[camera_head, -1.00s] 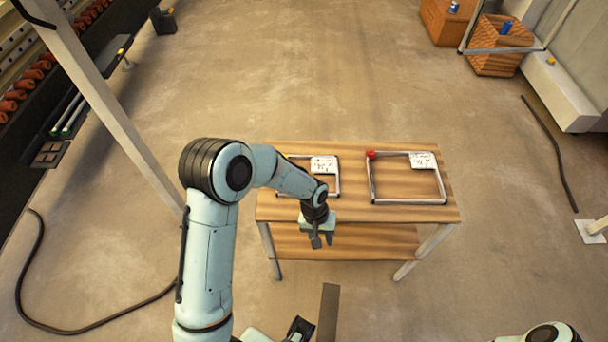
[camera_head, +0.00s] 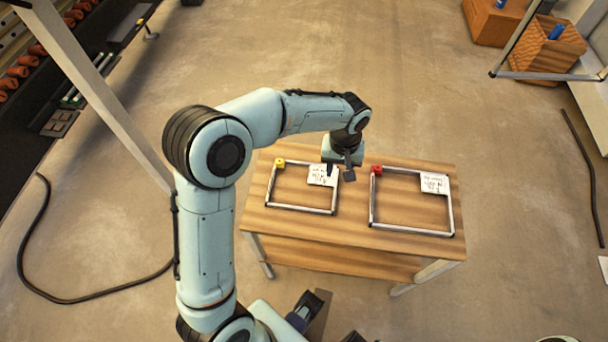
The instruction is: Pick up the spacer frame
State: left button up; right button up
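Two thin grey rectangular frames lie flat on a wooden table (camera_head: 290,228). The left, smaller frame (camera_head: 301,208) has a yellow block at its far left corner and a white label at its far right. The right, larger frame (camera_head: 411,230) has a red block and a white label at its far corners. Which one is the spacer frame cannot be told, as the labels are unreadable. My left gripper (camera_head: 341,172) points down over the table between the two frames, close to the left frame's label. Its fingers look apart with nothing between them.
Wooden boxes (camera_head: 494,22) stand on the floor at the far right, near a grey rail (camera_head: 545,76). A slanted post (camera_head: 92,88) rises at the left. Dark cables lie on the floor at both sides. The floor behind the table is clear.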

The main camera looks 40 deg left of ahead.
pick_arm(q)
send_over(335, 191)
jog(key=f, duration=0.4)
jog(key=s+f, duration=0.1)
jog(key=f, duration=0.1)
jog(key=shift+d, duration=0.1)
jog(key=f, duration=0.2)
jog(key=w+f, duration=0.1)
jog(key=f, duration=0.2)
jog(key=shift+f+b, duration=0.25)
jog(key=shift+b, duration=0.05)
grip_shut()
